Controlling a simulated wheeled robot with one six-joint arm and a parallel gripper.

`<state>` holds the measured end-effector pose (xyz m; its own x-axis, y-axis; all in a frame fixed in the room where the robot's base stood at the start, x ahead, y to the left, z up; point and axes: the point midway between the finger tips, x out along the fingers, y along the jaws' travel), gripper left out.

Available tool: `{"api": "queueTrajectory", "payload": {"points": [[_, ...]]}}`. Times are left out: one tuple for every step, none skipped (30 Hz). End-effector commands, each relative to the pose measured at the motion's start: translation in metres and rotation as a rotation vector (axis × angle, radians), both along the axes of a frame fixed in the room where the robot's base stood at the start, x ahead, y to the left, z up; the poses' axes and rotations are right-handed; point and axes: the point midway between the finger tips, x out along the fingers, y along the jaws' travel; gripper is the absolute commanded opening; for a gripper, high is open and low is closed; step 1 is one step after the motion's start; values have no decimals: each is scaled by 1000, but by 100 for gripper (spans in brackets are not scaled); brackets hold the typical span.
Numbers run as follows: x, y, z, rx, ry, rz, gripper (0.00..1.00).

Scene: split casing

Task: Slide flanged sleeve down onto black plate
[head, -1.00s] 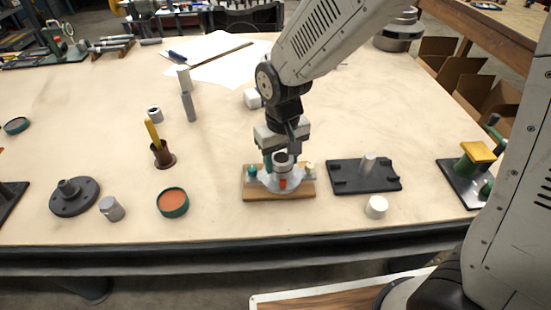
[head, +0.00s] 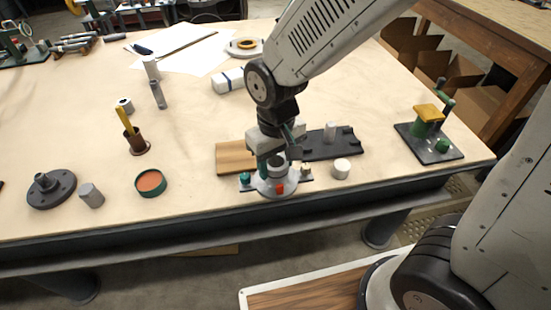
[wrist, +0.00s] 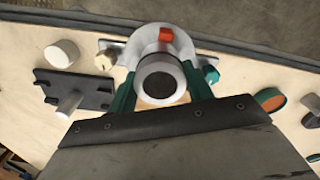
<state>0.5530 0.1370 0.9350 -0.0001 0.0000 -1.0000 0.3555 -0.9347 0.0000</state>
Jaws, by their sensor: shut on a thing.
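The flanged sleeve (head: 272,188) is a pale grey round body on a wide flange, with an orange tab, a teal knob and a cream knob. My gripper (head: 276,166) is shut on its upper collar. In the wrist view the green fingers (wrist: 160,84) are on either side of the collar, and the sleeve (wrist: 178,46) looks upright. It is off the wooden board, in front of it; its height over the table is hard to tell. The black plate (head: 348,152) lies flat to the right, with an upright grey post; it also shows in the wrist view (wrist: 92,92).
The bare wooden board (head: 234,158) lies behind the sleeve. A white cylinder (head: 341,169) stands close in front of the black plate. A green-rimmed orange dish (head: 150,182) is to the left. A yellow-topped fixture (head: 430,128) is far right. The table edge runs close in front.

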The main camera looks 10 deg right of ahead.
Motion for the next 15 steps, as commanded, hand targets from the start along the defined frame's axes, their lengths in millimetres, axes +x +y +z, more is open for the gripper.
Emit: {"api": "queueTrajectory", "payload": {"points": [[1, 1, 1, 1, -2, 1, 0], [1, 1, 1, 1, -2, 1, 0], [0, 1, 1, 1, -2, 2, 0], [1, 1, 1, 1, -2, 2, 48], [1, 1, 1, 1, -2, 2, 39], [1, 1, 1, 1, -2, 1, 28], [1, 1, 1, 1, -2, 1, 20], [1, 1, 1, 1, -2, 1, 11], [1, 1, 1, 1, -2, 1, 0], [1, 1, 1, 1, -2, 0, 0], [1, 1, 1, 1, -2, 0, 0], [1, 0, 2, 1, -3, 0, 0], [1, 0, 4, 1, -3, -1, 0], [1, 0, 5, 1, -4, -1, 0], [1, 0, 8, 2, -3, -1, 0]]}}
